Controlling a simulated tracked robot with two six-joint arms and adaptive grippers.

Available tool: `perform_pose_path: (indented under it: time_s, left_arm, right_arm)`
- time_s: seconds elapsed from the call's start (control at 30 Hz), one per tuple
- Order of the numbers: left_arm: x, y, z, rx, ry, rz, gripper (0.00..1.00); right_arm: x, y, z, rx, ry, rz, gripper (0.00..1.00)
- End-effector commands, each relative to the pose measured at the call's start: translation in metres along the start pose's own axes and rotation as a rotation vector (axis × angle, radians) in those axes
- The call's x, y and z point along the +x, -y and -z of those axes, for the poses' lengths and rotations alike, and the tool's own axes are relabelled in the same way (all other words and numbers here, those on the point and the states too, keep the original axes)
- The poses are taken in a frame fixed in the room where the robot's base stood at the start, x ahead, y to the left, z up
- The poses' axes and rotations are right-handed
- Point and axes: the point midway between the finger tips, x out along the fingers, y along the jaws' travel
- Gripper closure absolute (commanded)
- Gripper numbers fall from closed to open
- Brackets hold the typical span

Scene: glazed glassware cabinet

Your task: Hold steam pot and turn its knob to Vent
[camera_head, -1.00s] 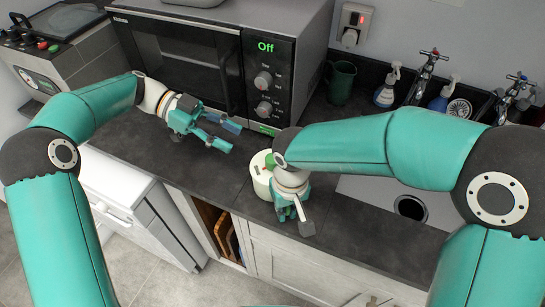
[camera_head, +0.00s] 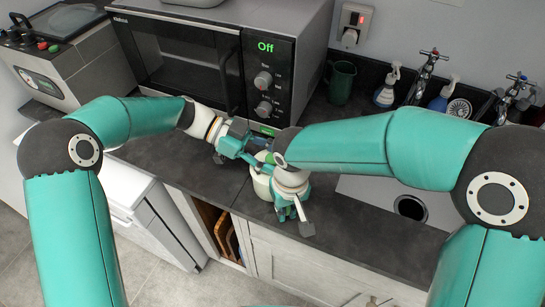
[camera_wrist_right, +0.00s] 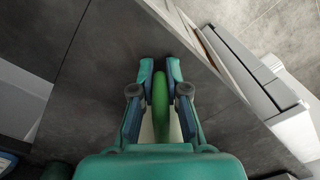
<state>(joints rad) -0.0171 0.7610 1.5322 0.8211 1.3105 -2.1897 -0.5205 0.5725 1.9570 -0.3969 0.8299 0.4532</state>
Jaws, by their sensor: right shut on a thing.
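The steam pot is a small off-white pot (camera_head: 262,188) on the dark counter in front of the microwave. My right gripper (camera_head: 294,217) is at its right side and partly hides it. In the right wrist view, my right gripper (camera_wrist_right: 160,72) is shut on the pot's green handle (camera_wrist_right: 161,100), which runs between the fingers. My left gripper (camera_head: 254,150) is over the top of the pot from the left. The knob on the lid and the left fingertips' contact are hidden or too small to tell.
A microwave (camera_head: 190,60) stands close behind the pot. A dark green mug (camera_head: 341,82) and spray bottles stand behind, near the sink (camera_head: 375,190) on the right. The counter's front edge is close to the pot. The counter left of the pot is clear.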

Motion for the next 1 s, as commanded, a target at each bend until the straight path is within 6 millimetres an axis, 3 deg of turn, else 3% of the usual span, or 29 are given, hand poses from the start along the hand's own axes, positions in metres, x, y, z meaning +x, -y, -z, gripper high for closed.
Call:
perform_pose_path:
  time_s: [0.13,0.4,0.77,1.0]
  left_arm:
    - [-0.0001,0.0,0.0001,0.0,0.0,0.0,0.58]
    - [-0.0004,0.0002,0.0001,0.0,0.0,0.001,1.0]
    - [-0.0009,0.0004,0.0014,-0.016,-0.002,0.048,1.0]
    - [-0.0011,0.0,0.0021,-0.069,-0.003,0.175,1.0]
  right_arm:
    - [-0.0001,0.0,0.0001,0.0,0.0,0.0,1.0]
    - [-0.0001,0.0001,0.0001,0.0,0.0,0.0,1.0]
    - [-0.0001,0.0002,-0.0001,-0.001,0.0,0.0,1.0]
    - [0.0,0.0004,-0.0003,-0.001,0.001,0.0,1.0]
